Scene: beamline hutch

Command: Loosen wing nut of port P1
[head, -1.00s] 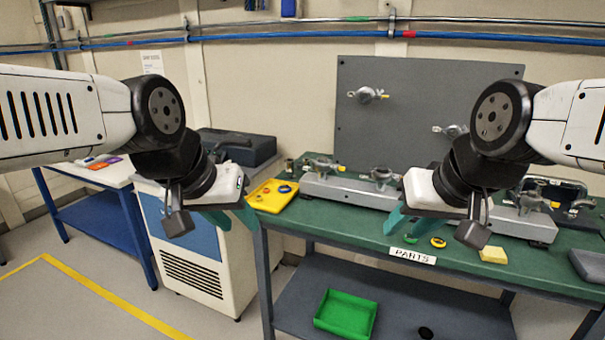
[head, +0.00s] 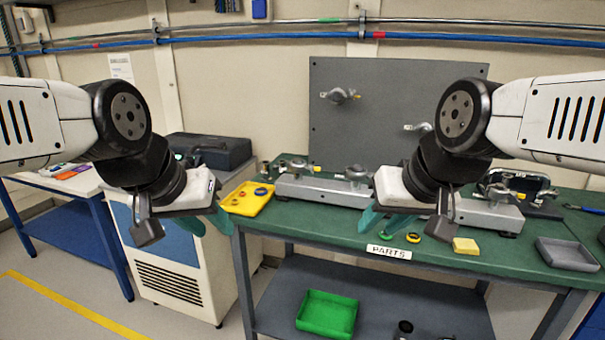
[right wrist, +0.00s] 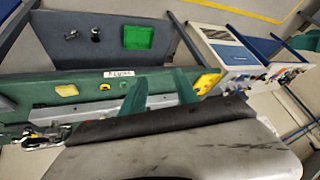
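Clamp fittings sit on a grey metal rail (head: 328,190) on the green bench; one clamp (head: 356,173) stands near its middle. Two more clamp fittings are on the upright grey panel: one at upper left (head: 340,95), the other (head: 416,127) partly behind my right arm. I cannot read any P1 label, and the wing nuts are too small to tell apart. My left gripper (head: 207,223) is open and empty, in front of the bench's left end. My right gripper (head: 384,221) is open and empty in front of the rail; its teal fingers show apart in the right wrist view (right wrist: 160,92).
A yellow tray (head: 238,204) with small rings lies at the bench's left. A yellow block (head: 466,246), a yellow ring (head: 442,237) and a grey tray (head: 567,254) lie along the front and right. A green bin (head: 327,314) is on the lower shelf.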

